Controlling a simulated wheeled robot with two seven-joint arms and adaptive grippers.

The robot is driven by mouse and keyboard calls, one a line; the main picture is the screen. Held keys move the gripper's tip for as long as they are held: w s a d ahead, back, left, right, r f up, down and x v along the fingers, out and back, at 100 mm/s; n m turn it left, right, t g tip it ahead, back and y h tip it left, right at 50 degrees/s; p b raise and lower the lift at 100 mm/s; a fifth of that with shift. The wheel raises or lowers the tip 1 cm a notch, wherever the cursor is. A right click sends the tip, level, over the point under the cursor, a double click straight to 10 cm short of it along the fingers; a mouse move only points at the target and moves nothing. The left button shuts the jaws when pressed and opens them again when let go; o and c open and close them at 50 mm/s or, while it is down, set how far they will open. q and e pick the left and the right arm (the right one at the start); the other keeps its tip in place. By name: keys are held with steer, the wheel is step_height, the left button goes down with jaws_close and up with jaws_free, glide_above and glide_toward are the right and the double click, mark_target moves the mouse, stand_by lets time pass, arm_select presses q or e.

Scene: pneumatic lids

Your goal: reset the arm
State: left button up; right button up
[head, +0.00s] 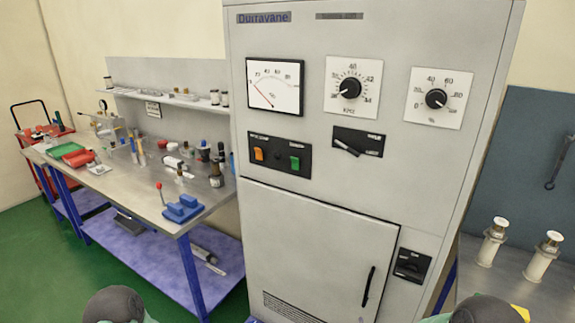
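Neither of my grippers shows in the head view. Only dark rounded parts of my own arms show at the bottom edge, one at left and one at right. A tall grey cabinet (330,215) labelled "Durravane" stands in front of me. It carries a needle gauge (275,87), two black dials, the left one (350,88) and the right one (436,98), an orange switch (258,154) and a green switch (295,163), and a black rotary lever (347,146). Its lower door (310,250) is shut and has a black handle (367,286).
A metal workbench (130,190) with blue legs stands at left, crowded with small tools and fittings. A red trolley (35,135) is beyond it. Two cream cylinders, one nearer the cabinet (491,242) and one at right (543,258), stand on a right-hand bench. Green floor (30,250) is open at left.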

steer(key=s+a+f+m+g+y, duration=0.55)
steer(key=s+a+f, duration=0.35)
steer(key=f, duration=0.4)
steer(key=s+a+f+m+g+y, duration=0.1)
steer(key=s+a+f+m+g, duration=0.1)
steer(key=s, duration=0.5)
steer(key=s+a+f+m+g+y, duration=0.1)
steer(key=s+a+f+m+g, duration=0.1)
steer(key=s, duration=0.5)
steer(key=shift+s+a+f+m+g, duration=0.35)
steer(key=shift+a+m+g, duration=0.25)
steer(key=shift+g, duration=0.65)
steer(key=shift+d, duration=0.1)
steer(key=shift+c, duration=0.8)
